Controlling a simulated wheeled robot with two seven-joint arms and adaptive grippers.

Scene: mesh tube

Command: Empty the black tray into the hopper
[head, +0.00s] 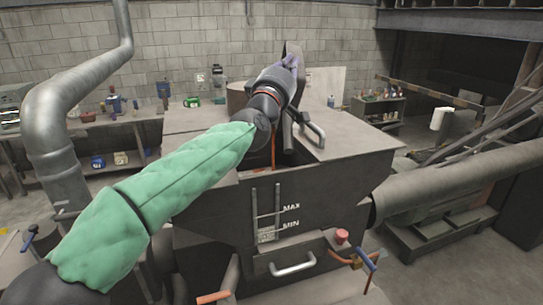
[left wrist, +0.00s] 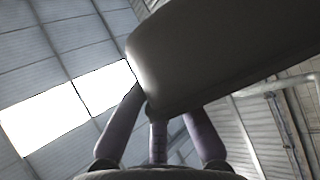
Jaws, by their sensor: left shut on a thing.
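The hopper (head: 315,185) is a large grey metal box in the middle of the head view, with a level gauge marked MAX and MIN on its front. My left arm reaches over it from the left. My left gripper (head: 289,63), with purple fingers, is above the hopper's top and shut on the black tray (head: 293,48). In the left wrist view the gripper's fingers (left wrist: 155,125) pinch the rim of the dark tray (left wrist: 225,50). The tray's contents and the hopper's inside are hidden.
A bar handle (head: 310,128) stands by the hopper's opening. A drawer handle (head: 293,265) and a red button (head: 342,236) are on the lower front. A fat pipe (head: 450,190) leaves right. A workbench (head: 120,122) with tools is at the left.

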